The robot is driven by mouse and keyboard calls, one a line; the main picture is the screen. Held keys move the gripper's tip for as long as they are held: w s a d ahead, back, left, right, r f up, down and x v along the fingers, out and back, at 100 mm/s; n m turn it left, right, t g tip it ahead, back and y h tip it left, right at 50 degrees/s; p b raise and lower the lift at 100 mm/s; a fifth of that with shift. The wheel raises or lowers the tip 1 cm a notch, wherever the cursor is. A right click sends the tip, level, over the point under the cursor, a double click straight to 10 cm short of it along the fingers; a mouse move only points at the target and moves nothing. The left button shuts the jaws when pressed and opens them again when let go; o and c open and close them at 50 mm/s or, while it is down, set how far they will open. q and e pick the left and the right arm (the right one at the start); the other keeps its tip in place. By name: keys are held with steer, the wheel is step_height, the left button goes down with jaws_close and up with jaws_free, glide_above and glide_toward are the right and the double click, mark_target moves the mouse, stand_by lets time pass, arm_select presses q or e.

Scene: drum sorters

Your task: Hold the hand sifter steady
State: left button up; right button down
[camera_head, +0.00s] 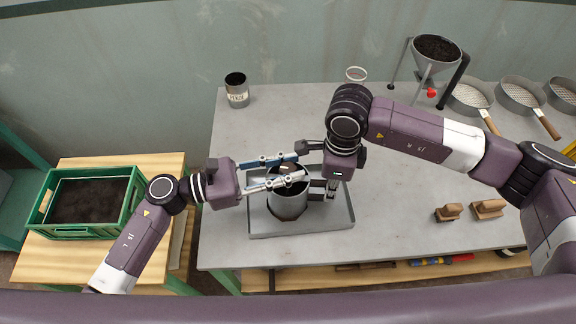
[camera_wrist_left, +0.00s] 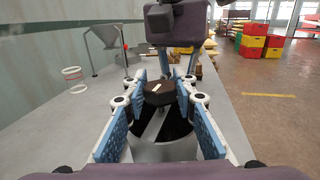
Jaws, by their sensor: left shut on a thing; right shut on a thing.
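The hand sifter (camera_head: 289,207) is a grey metal cylinder standing upright in a shallow grey tray (camera_head: 345,226). My left gripper (camera_head: 299,167) reaches in from the left, its blue-padded fingers shut on the sifter's upper part from both sides. In the left wrist view the sifter (camera_wrist_left: 165,150) shows a dark inside between the finger pads. My right gripper (camera_head: 332,192) points down just right of the sifter, shut on what looks like its side handle.
A green crate (camera_head: 134,215) of dark soil stands on the wooden table at left.

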arm_select(q)
steer(key=m+g, duration=0.2)
steer(key=g, duration=0.2)
steer(key=m+g, duration=0.3)
steer(key=g, duration=0.1)
steer(key=shift+w+g, duration=0.15)
steer(key=shift+g, duration=0.15)
arm_select(e)
steer(key=shift+a, duration=0.1)
arm_select(q)
steer(key=m+g+y, duration=0.2)
steer(key=m+g, duration=0.1)
steer(key=g, duration=0.2)
steer(key=shift+d+m, duration=0.1)
steer(key=shift+m, duration=0.3)
steer(key=shift+s+d+f+m+g+y, duration=0.1)
steer(key=shift+s+m+g+y, duration=0.1)
steer(key=shift+m+g+y, duration=0.35)
steer(key=shift+s+d+f+m+g+y, duration=0.1)
steer(key=shift+s+m+g+y, duration=0.2)
steer(key=shift+g, duration=0.35)
steer(key=shift+w+a+r, duration=0.1)
steer(key=shift+w+a, duration=0.3)
steer(key=shift+a+r, duration=0.1)
steer(key=shift+r, duration=0.05)
arm_select(e)
steer(key=shift+d+f, duration=0.1)
steer(key=shift+d, duration=0.25)
